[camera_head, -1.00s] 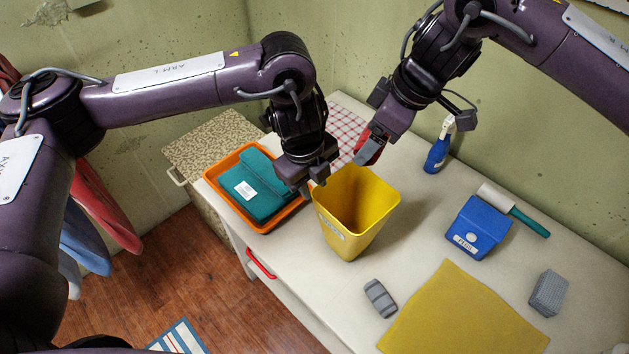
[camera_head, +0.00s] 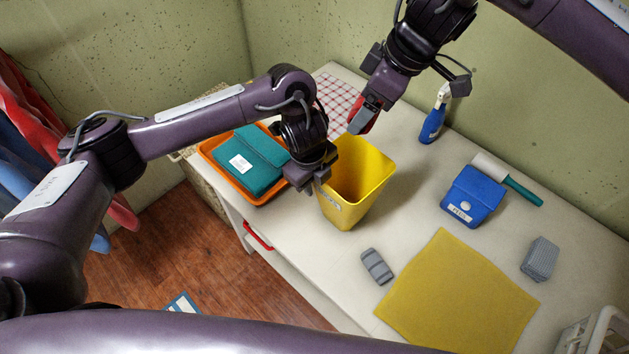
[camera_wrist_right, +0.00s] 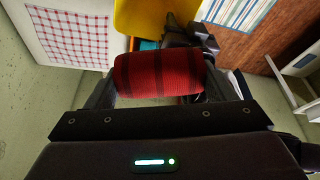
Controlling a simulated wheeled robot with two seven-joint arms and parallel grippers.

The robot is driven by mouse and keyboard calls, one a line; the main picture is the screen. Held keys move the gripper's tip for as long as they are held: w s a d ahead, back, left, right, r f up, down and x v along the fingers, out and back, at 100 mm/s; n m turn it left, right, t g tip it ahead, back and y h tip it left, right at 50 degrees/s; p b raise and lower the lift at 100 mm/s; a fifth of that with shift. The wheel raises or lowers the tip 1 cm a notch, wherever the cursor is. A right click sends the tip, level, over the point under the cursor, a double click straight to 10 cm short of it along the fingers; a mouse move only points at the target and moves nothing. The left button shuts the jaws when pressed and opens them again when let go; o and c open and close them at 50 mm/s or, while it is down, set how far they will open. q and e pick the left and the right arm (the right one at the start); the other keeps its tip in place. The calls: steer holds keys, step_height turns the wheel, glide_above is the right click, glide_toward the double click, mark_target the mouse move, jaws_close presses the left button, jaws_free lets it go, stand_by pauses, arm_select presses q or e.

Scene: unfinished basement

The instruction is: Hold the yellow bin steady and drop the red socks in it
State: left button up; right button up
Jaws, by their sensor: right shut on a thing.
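The yellow bin (camera_head: 366,184) stands upright on the white table, its mouth open upward. Its edge also shows at the top of the right wrist view (camera_wrist_right: 140,18). My left gripper (camera_head: 313,184) is at the bin's left rim with its fingers apart; whether they touch it I cannot tell. My right gripper (camera_head: 357,122) is above and behind the bin's far rim. It is shut on the red socks (camera_head: 365,115), a rolled dark-striped bundle that shows clearly between the fingers in the right wrist view (camera_wrist_right: 158,74).
An orange tray (camera_head: 215,158) with folded teal cloth is left of the bin.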

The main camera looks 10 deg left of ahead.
arm_select(q)
steer(key=shift+f, duration=0.4)
jaws_close()
arm_select(e)
steer(key=shift+f, duration=0.15)
stand_by(0.9)
step_height(320, 180, down, 14)
steer(key=d+n+g, duration=0.1)
steer(key=n+g, duration=0.2)
steer(key=n, duration=0.6)
steer(key=shift+w+f, duration=0.25)
steer(key=shift+w, duration=0.05)
